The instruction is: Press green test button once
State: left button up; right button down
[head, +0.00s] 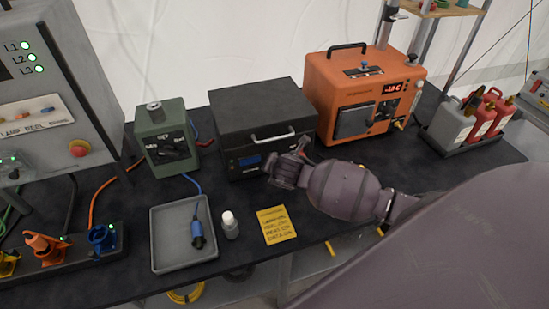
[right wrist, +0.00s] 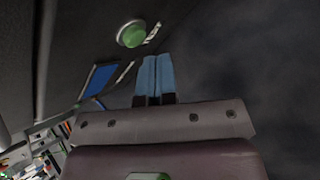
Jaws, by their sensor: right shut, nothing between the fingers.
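The green test button (right wrist: 132,34) is a round green dome in a pale ring on a dark panel in the right wrist view. The panel seems to be the front of the black box (head: 246,112), which has a silver handle and a small blue display (head: 250,160). My right gripper (head: 274,163) is in front of the box's lower right front, hiding the button in the head view. Its blue fingertips (right wrist: 156,62) are shut with nothing between them. They are close to the button, just below and right of it in the wrist view; contact is not visible. My left gripper is not in view.
A green device (head: 165,139) stands left of the box and an orange unit (head: 348,75) right of it.

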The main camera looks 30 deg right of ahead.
jog(key=shift+w, duration=0.2)
dwell(0.5)
jog(key=shift+w, duration=0.25)
jog(key=shift+w+d, duration=0.2)
jog(key=shift+w, duration=0.2)
dwell(1.0)
jog(key=shift+s, duration=0.1)
jog(key=shift+s+a, duration=0.2)
jog(key=shift+s, duration=0.55)
jog(key=shift+s+a, duration=0.2)
jog(key=shift+s, duration=0.6)
jog(key=shift+s+a, duration=0.2)
jog(key=shift+s, duration=0.65)
jog(key=shift+s+a, duration=0.2)
jog(key=shift+s, duration=0.6)
